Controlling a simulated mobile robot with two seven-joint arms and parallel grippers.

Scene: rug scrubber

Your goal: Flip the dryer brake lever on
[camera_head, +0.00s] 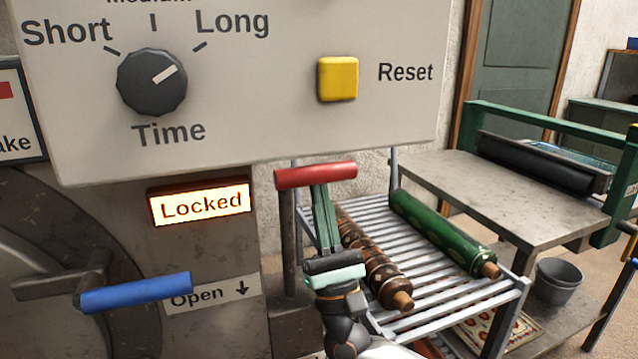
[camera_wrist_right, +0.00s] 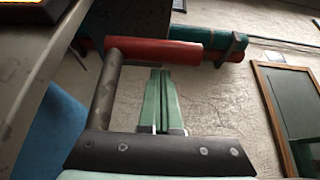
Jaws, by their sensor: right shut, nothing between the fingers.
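The brake lever has a red handle (camera_head: 316,175) on a dark grey bar beside the dryer's lower right side. The handle lies level in the head view. It also shows in the right wrist view as a red cylinder (camera_wrist_right: 155,52) on a dark bent bar. My right gripper (camera_head: 321,192) has green fingers shut and empty, pointing up at the handle from below. In the wrist view the fingertips (camera_wrist_right: 160,72) end at the handle's near edge; I cannot tell whether they touch it. My left gripper is not in view.
The panel holds a black time knob (camera_head: 152,83) and a yellow reset button (camera_head: 337,79). Below are a lit "Locked" sign (camera_head: 201,204) and a blue door handle (camera_head: 136,293). A slatted rack (camera_head: 430,268) with rolled rugs stands behind my right arm, near a grey table (camera_head: 500,190).

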